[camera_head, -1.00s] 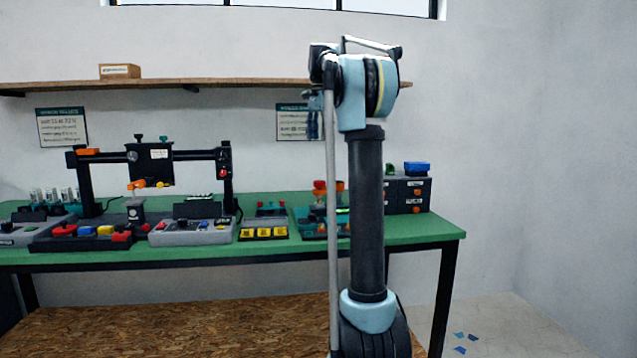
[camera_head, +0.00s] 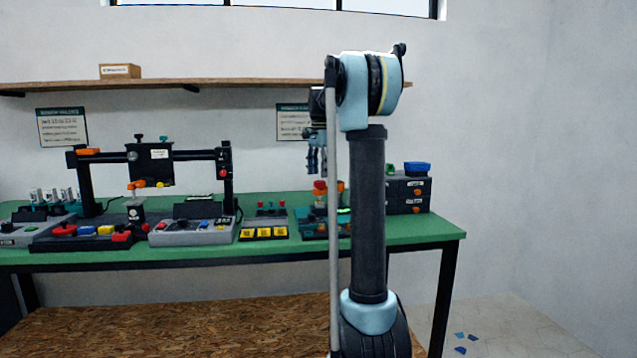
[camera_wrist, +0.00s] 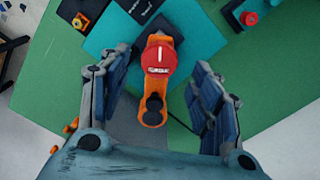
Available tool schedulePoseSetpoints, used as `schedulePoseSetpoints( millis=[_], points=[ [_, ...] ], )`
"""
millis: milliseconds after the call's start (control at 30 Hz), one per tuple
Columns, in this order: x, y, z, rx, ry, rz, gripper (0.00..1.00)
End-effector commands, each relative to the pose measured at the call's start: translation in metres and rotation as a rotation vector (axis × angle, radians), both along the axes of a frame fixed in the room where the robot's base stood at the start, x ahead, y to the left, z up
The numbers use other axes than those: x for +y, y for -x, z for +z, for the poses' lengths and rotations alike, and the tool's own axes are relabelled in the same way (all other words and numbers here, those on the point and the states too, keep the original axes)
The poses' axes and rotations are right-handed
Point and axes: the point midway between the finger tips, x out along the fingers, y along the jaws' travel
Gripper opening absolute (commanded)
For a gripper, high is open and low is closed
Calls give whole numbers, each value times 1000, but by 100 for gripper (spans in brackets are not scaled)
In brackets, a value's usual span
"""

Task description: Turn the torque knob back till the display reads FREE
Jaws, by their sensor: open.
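The red round torque knob (camera_wrist: 159,56) with a white line shows in the wrist view, on top of an orange body (camera_wrist: 154,112) with black round parts. My gripper (camera_wrist: 162,72) is open above it, one finger to each side of the knob, apart from it. In the head view my gripper (camera_head: 316,158) hangs fingers down just above the red knob (camera_head: 320,186) on the teal station. A dark panel (camera_wrist: 143,8) with small pale lettering lies at the top edge of the wrist view; I cannot read it. Part of the station is hidden behind my arm in the head view.
On the green bench (camera_head: 420,227), a box with yellow buttons (camera_head: 264,233) and a grey control box (camera_head: 192,232) stand left of the station. Dark drawers (camera_head: 408,194) stand to its right. A black gantry (camera_head: 152,164) is farther left. A shelf (camera_head: 230,84) runs above.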

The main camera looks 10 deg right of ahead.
Motion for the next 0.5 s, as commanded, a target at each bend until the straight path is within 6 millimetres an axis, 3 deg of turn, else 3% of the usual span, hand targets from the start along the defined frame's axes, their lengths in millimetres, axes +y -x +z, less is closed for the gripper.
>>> schedulePoseSetpoints(
  millis=[200, 500],
  points=[
    [0, 0, -27, 0, 0, 0, 58],
    [0, 0, -37, 0, 0, 0, 58]
  ],
)
